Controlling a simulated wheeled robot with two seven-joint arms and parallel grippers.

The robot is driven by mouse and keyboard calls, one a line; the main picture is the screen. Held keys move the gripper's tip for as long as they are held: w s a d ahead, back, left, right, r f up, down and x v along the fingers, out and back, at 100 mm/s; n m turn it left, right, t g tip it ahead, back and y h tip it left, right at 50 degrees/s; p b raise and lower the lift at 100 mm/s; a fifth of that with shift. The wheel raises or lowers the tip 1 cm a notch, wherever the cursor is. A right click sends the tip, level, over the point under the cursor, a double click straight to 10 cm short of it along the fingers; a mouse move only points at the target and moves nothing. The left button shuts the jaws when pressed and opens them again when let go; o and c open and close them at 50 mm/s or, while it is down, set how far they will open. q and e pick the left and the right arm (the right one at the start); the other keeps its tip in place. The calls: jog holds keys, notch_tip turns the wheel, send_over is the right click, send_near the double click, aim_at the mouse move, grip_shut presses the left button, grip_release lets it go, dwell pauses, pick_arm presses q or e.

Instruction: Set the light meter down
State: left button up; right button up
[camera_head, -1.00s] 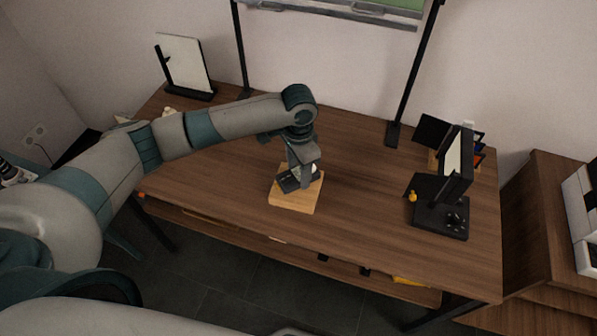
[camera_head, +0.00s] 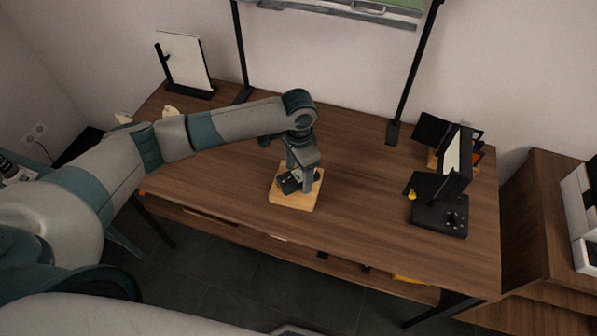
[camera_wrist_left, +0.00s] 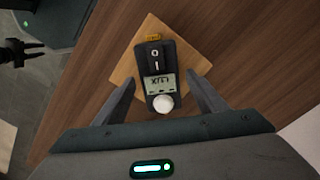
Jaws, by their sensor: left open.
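The light meter is a small dark device with a grey display, a white dome and a yellow end. In the left wrist view the light meter (camera_wrist_left: 155,62) lies on a pale wooden board (camera_wrist_left: 190,55). My left gripper (camera_wrist_left: 162,84) is open, with one finger on each side of the meter and a gap to it on both sides. In the head view, my left gripper (camera_head: 300,178) points down over the wooden board (camera_head: 298,201) on the table, and it partly hides the meter. My right gripper is not in view.
The brown table (camera_head: 350,215) has free room around the board. A black stand with a panel (camera_head: 440,217) is at the right, with a small yellow object beside it. A white panel on a black holder (camera_head: 184,65) stands at the back left. Black posts rise at the back.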

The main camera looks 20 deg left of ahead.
aim_at(299, 175)
pick_arm(q)
notch_tip(299, 175, up, 12)
jog(key=b, duration=0.2)
jog(key=shift+b, duration=0.3)
